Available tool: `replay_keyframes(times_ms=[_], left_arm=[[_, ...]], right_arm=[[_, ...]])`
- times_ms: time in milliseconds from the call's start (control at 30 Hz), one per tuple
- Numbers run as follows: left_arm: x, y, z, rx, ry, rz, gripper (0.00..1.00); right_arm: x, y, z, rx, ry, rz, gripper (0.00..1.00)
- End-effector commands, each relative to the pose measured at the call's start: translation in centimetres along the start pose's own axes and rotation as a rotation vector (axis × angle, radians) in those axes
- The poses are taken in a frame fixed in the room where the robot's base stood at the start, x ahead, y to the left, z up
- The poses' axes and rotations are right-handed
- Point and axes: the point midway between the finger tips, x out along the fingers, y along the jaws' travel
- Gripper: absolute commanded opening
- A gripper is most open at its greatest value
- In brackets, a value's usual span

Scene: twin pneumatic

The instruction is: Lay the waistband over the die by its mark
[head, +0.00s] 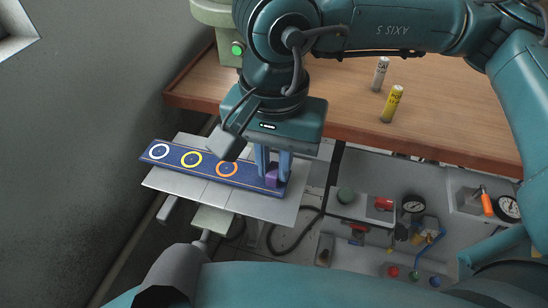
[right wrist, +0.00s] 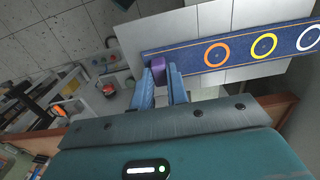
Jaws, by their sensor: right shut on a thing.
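The waistband (head: 208,165) is a long dark blue strip with a white, a yellow and an orange ring along it. It lies flat and slightly slanted over a light grey plate (head: 215,197). My right gripper (head: 272,178) points down at the strip's right end and is shut on it at a purple part. In the right wrist view the strip (right wrist: 240,48) runs off to the right from the fingers, with the purple part (right wrist: 158,76) between them. I cannot make out the die or its mark; the strip and my arm cover part of this area. My left gripper is not in view.
A wooden bench (head: 440,110) behind holds a yellow can (head: 392,103) and a silver can (head: 380,74). A green-lit machine column (head: 237,48) stands behind my arm. A grey wall bounds the left.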

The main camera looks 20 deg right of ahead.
Motion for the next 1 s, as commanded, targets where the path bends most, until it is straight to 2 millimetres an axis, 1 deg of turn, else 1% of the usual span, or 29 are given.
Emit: replay_keyframes(times_ms=[667, 700, 1000], left_arm=[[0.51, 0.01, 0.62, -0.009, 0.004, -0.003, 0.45], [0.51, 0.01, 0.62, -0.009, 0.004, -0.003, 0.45], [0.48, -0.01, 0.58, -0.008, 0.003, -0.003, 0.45]], right_arm=[[0.56, -0.01, 0.00, 0.000, 0.000, 0.000, 0.00], [0.54, -0.01, 0.00, 0.000, 0.000, 0.000, 0.16], [0.51, -0.01, 0.01, 0.000, 0.000, 0.000, 0.41]])
